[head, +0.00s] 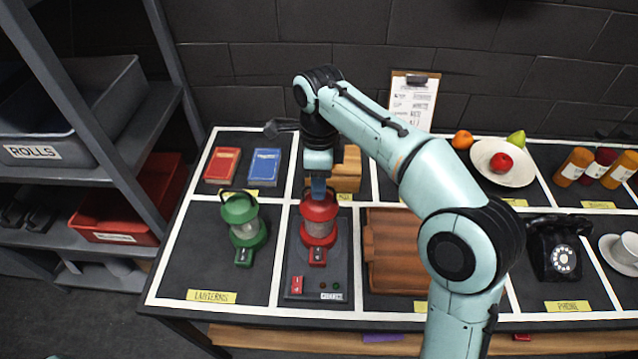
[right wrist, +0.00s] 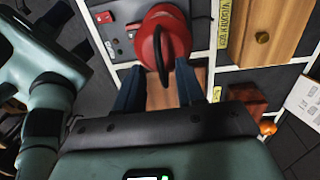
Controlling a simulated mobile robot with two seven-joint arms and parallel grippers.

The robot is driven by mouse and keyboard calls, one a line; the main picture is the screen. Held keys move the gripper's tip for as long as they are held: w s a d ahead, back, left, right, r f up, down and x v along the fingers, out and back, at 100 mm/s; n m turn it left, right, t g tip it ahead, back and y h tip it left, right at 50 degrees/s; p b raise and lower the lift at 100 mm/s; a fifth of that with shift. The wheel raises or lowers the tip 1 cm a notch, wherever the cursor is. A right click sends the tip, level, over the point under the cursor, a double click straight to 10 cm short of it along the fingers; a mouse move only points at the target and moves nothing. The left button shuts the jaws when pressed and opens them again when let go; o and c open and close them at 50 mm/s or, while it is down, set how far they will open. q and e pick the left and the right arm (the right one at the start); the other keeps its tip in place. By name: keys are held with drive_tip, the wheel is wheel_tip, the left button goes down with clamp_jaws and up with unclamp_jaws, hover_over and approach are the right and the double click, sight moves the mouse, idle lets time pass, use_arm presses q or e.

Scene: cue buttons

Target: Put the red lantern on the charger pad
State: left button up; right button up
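The red lantern (head: 319,228) stands upright on the dark grey charger pad (head: 342,272). The pad has a red switch (head: 297,284) and small dim lights near its front edge. My right gripper (head: 318,190) is right above the lantern's top, pointing down. In the right wrist view, its fingers (right wrist: 160,92) are apart, with the lantern's black handle (right wrist: 163,55) reaching up between them; I see no finger closed on it. The red lantern cap (right wrist: 172,30) and part of the charger pad (right wrist: 122,42) also show there. My left gripper is not in view.
A green lantern (head: 243,222) stands left of the pad in the lanterns section. A brown wooden box (head: 392,250) is close on the pad's right, a wooden block (head: 348,172) behind. Red and blue books (head: 264,167) lie at back left. A black phone (head: 553,248) is farther right.

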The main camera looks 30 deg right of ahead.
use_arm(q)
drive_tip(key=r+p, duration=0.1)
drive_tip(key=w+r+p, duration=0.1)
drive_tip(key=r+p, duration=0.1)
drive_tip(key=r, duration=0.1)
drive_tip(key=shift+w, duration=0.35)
use_arm(e)
wheel_tip(320, 180, up, 10)
drive_tip(key=shift+w, duration=0.2)
drive_tip(key=shift+d, duration=0.1)
